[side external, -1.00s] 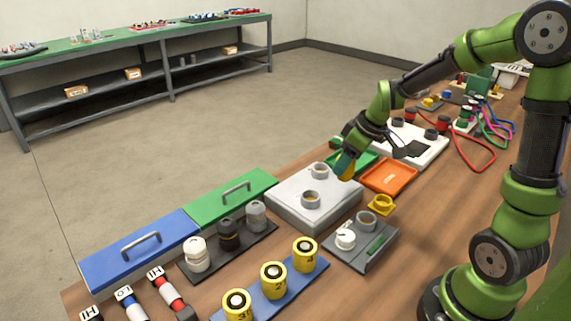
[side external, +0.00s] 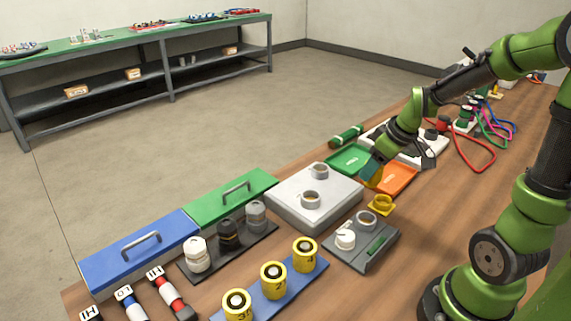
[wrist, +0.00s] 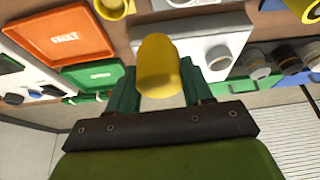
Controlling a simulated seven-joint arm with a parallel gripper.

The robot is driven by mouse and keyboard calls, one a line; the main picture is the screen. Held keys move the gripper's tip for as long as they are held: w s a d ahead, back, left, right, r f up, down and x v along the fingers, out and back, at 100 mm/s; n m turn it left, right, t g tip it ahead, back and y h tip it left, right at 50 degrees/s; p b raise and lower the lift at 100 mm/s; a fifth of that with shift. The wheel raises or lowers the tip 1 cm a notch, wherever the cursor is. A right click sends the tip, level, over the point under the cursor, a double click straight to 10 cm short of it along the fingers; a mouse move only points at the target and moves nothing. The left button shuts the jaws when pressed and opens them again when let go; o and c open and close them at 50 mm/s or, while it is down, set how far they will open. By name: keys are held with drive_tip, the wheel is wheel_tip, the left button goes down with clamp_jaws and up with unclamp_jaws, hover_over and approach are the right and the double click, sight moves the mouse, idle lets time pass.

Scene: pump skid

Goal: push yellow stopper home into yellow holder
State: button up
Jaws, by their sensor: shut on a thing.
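The yellow stopper (side external: 375,182) is held in my gripper (side external: 371,168), above the bench between the white box and the orange tray. The wrist view shows the stopper (wrist: 158,65) sticking out past the green fingers of my gripper (wrist: 158,88), which are shut on it. The yellow holder (side external: 380,206) stands on the wooden bench in front of the orange tray, below and slightly right of the stopper in the side view. The holder (wrist: 112,8) is partly cut off at the top of the wrist view. The stopper is apart from the holder.
An orange tray (side external: 400,178) and a green tray (side external: 346,159) lie near my gripper. A white box (side external: 300,215) with two grey rings stands to the left. A grey block (side external: 372,248) with a white knob stands in front of the holder. Several yellow cylinders stand further left.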

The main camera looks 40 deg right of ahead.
drive_tip(key=shift+s+d+f+m+h, duration=0.2)
drive_tip(key=shift+d+f+m, duration=0.25)
drive_tip(key=shift+d+f, duration=0.6)
drive_tip(key=shift+s+d+f+m+h, duration=0.15)
drive_tip(key=shift+s+d+f+m, duration=0.25)
drive_tip(key=shift+d+f, duration=0.6)
drive_tip(key=shift+s+d+f+m+h, duration=0.2)
drive_tip(key=shift+d+f+m, duration=0.25)
drive_tip(key=shift+d+f, duration=0.6)
drive_tip(key=shift+f, duration=1.75)
drive_tip(key=o, duration=1.2)
drive_tip(key=shift+o, duration=0.2)
drive_tip(key=v, duration=1.7)
